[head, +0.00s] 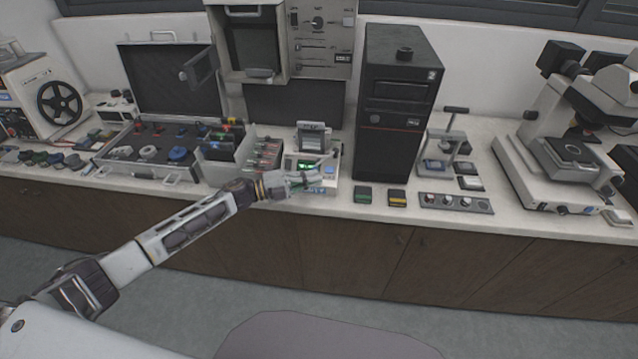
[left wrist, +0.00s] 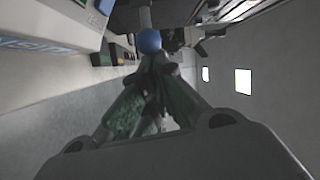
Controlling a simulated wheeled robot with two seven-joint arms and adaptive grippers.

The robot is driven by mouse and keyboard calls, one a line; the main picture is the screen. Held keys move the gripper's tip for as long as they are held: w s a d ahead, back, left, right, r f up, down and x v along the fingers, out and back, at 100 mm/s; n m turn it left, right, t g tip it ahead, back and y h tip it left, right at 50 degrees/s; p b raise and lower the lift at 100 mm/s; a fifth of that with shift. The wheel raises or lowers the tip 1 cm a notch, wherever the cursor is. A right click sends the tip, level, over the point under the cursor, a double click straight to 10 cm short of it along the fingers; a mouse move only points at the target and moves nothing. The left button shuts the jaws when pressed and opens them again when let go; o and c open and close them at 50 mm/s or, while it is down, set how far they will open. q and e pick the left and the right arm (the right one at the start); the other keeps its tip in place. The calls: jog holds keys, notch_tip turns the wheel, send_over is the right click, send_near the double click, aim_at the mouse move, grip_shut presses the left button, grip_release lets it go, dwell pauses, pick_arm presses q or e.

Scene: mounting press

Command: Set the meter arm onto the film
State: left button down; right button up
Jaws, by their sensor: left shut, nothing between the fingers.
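The meter (head: 313,166) is a small pale device with a lit green display, standing near the front edge of the counter. A thin grey arm (head: 337,154) shows at its right side. I cannot make out the film. My left gripper (head: 310,180) is at the front of the meter, shut and empty. In the left wrist view its green-padded fingers (left wrist: 158,68) come together just below a round blue knob (left wrist: 149,41). I cannot tell whether they touch the knob. My right gripper is not in view.
A tall black tower (head: 397,105) stands right of the meter. A green block (head: 363,195) and a yellow-topped block (head: 397,197) lie at the counter's front edge. An open case (head: 165,85) and a bin of slides (head: 225,165) stand to the left. A microscope (head: 560,155) is far right.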

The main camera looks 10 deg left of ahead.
pick_arm(q)
jog(key=a+b, duration=0.1)
jog(key=w+a, duration=0.1)
jog(key=w+a+b, duration=0.1)
jog(key=a, duration=0.1)
jog(key=shift+b, duration=0.35)
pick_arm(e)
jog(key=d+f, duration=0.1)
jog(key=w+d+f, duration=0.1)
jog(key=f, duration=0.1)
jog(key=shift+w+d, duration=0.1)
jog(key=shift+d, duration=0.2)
pick_arm(q)
jog(key=shift+s, duration=0.1)
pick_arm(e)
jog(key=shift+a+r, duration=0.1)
